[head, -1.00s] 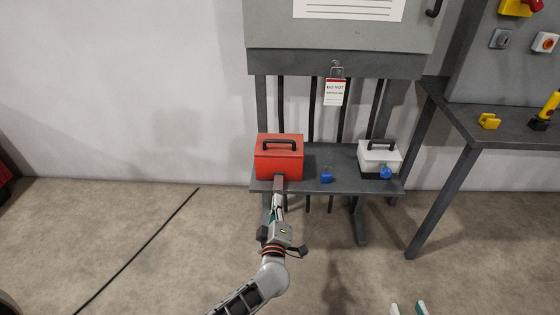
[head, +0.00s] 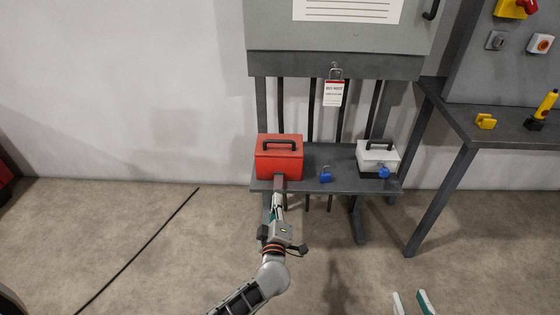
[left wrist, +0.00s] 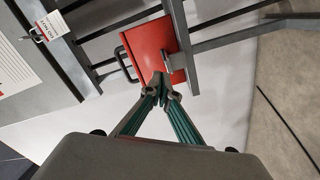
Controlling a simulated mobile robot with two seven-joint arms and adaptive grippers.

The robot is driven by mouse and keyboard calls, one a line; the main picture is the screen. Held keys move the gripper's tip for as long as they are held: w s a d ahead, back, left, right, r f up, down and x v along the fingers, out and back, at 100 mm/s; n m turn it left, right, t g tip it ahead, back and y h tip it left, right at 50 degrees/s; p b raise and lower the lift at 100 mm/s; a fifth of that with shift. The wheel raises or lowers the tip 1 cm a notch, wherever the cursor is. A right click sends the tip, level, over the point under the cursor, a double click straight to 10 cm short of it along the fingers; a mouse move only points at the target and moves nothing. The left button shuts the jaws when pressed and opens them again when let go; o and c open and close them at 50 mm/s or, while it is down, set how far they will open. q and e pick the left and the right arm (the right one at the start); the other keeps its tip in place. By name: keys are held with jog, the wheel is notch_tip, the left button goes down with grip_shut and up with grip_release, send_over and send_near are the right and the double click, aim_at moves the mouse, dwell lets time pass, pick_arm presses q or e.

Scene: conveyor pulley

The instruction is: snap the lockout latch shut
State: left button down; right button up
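A metal hasp (head: 336,72) hangs under the grey cabinet and carries a red and white tag (head: 333,93); I cannot tell whether it is the lockout latch or whether it is shut. The tag also shows in the left wrist view (left wrist: 53,25). My left gripper (head: 278,192) is far below the hasp, at the shelf's front edge before the red box (head: 279,160). In the left wrist view its fingertips (left wrist: 160,80) are together in front of the red box (left wrist: 150,48); nothing is clearly held. My right gripper (head: 412,300) is open and empty at the bottom edge.
A side table (head: 510,130) at the right holds yellow items. The floor at the left is clear except for a dark cable.

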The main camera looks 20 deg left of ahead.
pick_arm(q)
jog(key=shift+r, duration=0.1)
pick_arm(e)
jog(key=shift+r, duration=0.15)
pick_arm(q)
jog(key=shift+s+d+r+p, duration=0.1)
jog(key=shift+s+r+p, duration=0.35)
jog(key=shift+r+p, duration=0.15)
pick_arm(e)
jog(key=shift+w+r+t, duration=0.2)
jog(key=shift+r+t, duration=0.1)
jog(key=shift+r, duration=0.9)
pick_arm(q)
jog(key=shift+f, duration=0.15)
pick_arm(e)
jog(key=shift+f, duration=0.15)
